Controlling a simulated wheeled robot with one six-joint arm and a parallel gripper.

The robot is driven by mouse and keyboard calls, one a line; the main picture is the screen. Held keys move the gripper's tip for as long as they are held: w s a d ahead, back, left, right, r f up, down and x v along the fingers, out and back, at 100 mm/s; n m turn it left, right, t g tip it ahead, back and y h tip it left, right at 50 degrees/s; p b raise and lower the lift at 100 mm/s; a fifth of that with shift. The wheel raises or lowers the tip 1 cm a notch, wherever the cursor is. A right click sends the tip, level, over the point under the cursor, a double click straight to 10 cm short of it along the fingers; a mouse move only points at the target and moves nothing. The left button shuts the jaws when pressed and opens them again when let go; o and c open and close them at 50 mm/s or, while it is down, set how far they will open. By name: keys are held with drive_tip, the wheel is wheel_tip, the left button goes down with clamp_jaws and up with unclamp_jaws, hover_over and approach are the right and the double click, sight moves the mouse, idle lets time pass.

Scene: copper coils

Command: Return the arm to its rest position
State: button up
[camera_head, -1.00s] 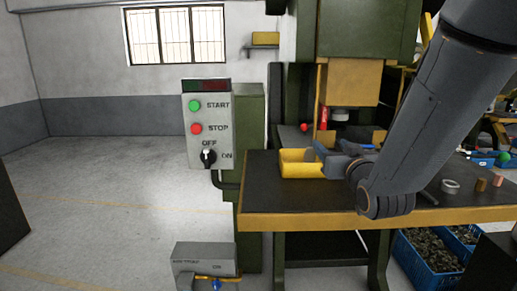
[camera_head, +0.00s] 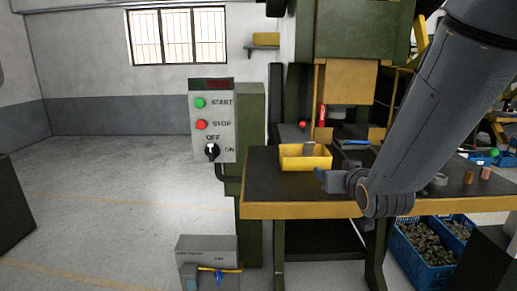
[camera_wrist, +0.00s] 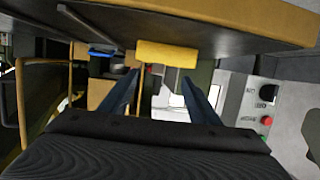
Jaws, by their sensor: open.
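My gripper (camera_head: 328,180) is at the end of my dark grey arm, in front of the yellow bin (camera_head: 305,150) and over the front part of the dark worktable (camera_head: 265,187). In the wrist view, the two blue-grey fingers of my gripper (camera_wrist: 163,92) stand apart with nothing held between them. The wrist view appears turned over, with the yellow bin (camera_wrist: 167,53) beyond the fingertips and the table edge (camera_wrist: 230,27) across the top. My arm hides part of the table's right side.
The green press (camera_head: 360,30) stands behind the table. A control box (camera_head: 212,120) with green and red buttons is at left. Blue crates (camera_head: 425,260) of dark pieces sit below right. Small cylinders (camera_head: 468,177) stand on the table's right. Floor at left is open.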

drive_tip(key=s+f+g, duration=0.7)
drive_tip(key=s+f, duration=0.3)
drive_tip(key=f, duration=0.1)
drive_tip(key=s+f+g, duration=0.2)
drive_tip(key=s+g, duration=0.1)
drive_tip(key=s, duration=0.3)
drive_tip(key=s+a+f+g, duration=0.1)
drive_tip(key=s+f+g, duration=0.1)
drive_tip(key=s, duration=0.5)
drive_tip(key=shift+s+a+m+g+h, duration=0.15)
drive_tip(key=shift+m+g+h, duration=0.15)
drive_tip(key=shift+g, duration=0.5)
